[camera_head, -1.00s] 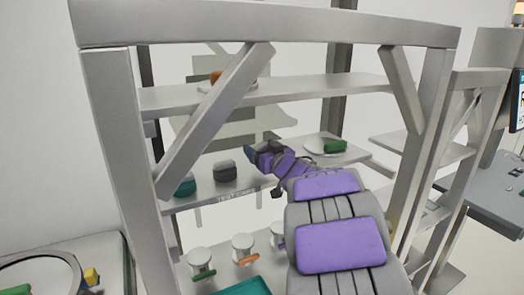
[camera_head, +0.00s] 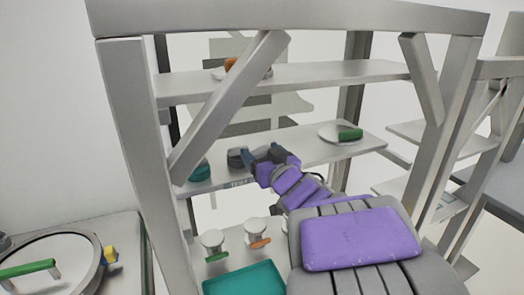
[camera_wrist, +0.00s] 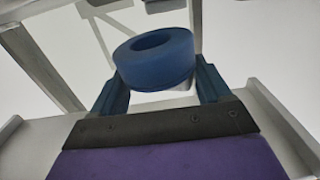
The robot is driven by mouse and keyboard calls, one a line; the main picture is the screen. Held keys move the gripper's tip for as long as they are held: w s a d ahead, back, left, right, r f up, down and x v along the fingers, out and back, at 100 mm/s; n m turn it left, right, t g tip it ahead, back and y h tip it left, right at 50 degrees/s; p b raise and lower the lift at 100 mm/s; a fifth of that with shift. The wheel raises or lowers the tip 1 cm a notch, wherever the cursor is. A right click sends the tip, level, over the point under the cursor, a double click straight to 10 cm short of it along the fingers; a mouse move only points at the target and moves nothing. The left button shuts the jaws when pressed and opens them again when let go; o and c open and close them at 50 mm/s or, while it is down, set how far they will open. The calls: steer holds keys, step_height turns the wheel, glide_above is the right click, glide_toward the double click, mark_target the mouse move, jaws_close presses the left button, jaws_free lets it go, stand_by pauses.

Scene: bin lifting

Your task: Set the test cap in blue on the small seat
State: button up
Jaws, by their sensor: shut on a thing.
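My gripper (camera_head: 263,156) is over the middle shelf, just right of a dark grey cap (camera_head: 237,158). In the wrist view, the blue ring-shaped test cap (camera_wrist: 155,60) sits between the two blue fingers of my gripper (camera_wrist: 158,90), which is shut on it. The cap's round opening shows. In the head view, I cannot tell the blue cap apart from the dark fingers. A teal cap (camera_head: 200,170) stands on the shelf, left of the grey one. I cannot tell which thing is the small seat.
The middle shelf (camera_head: 310,150) also bears a white plate with a green block (camera_head: 350,134). A diagonal brace (camera_head: 230,105) and left post (camera_head: 140,150) frame the rack. Below are white posts with handles (camera_head: 213,240) and a teal tray (camera_head: 245,281). A large round dish (camera_head: 70,265) is at lower left.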

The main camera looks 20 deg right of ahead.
mark_target(260, 150)
steer(key=shift+d, duration=0.1)
steer(key=shift+a+r, duration=0.1)
steer(key=shift+a, duration=0.4)
steer(key=shift+a+r+p, duration=0.15)
steer(key=shift+r+p, duration=0.25)
steer(key=shift+p, duration=0.05)
steer(key=shift+d+r+p, duration=0.25)
steer(key=shift+r+p, duration=0.2)
steer(key=shift+d+r+p, duration=0.2)
steer(key=shift+r+p, duration=0.25)
steer(key=shift+a+r+p, duration=0.15)
steer(key=shift+r+p, duration=0.65)
steer(key=shift+r, duration=0.05)
steer(key=shift+a+r+p, duration=0.1)
steer(key=shift+r+p, duration=0.7)
steer(key=shift+d+f, duration=0.15)
